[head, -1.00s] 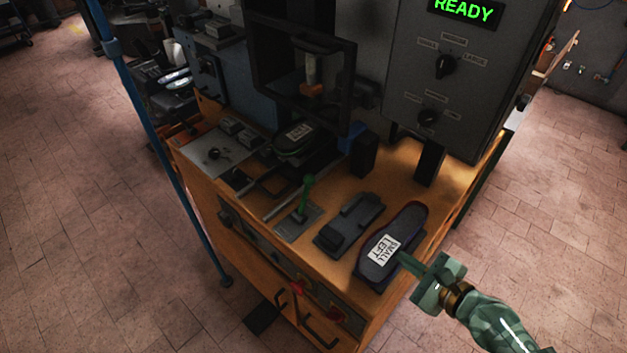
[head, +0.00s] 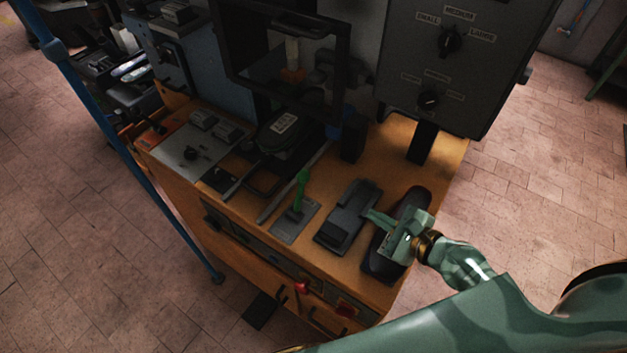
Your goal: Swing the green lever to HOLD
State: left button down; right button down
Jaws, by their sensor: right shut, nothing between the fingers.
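The green lever (head: 301,190) stands roughly upright on a grey plate (head: 293,226) near the front of the orange bench. No HOLD marking can be read at its plate. My right gripper (head: 370,215) is shut and empty, to the right of the lever and apart from it. Its fingertips point left, over the right side of the black block (head: 345,222). Its body covers part of the dark shoe sole (head: 412,203) lying on the bench. My left gripper is not in view.
A grey control box (head: 447,75) with two black knobs rises at the back right. A dark press frame (head: 340,70) stands behind the lever. A blue post (head: 105,125) stands at the left. A red knob (head: 301,288) sticks out from the bench front.

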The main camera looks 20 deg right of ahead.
aim_at(300, 193)
jog(key=b+x, duration=0.4)
jog(key=x, duration=1.6)
jog(key=shift+a+f, duration=0.1)
jog(key=shift+f, duration=0.15)
jog(key=r, duration=0.1)
jog(key=a+r+p, duration=0.1)
jog(key=s+r+p, duration=0.1)
jog(key=shift+s+a+r, duration=0.1)
jog(key=shift+a+r, duration=0.25)
jog(key=shift+a, duration=0.05)
jog(key=shift+s+p, duration=0.1)
jog(key=shift+p, duration=0.2)
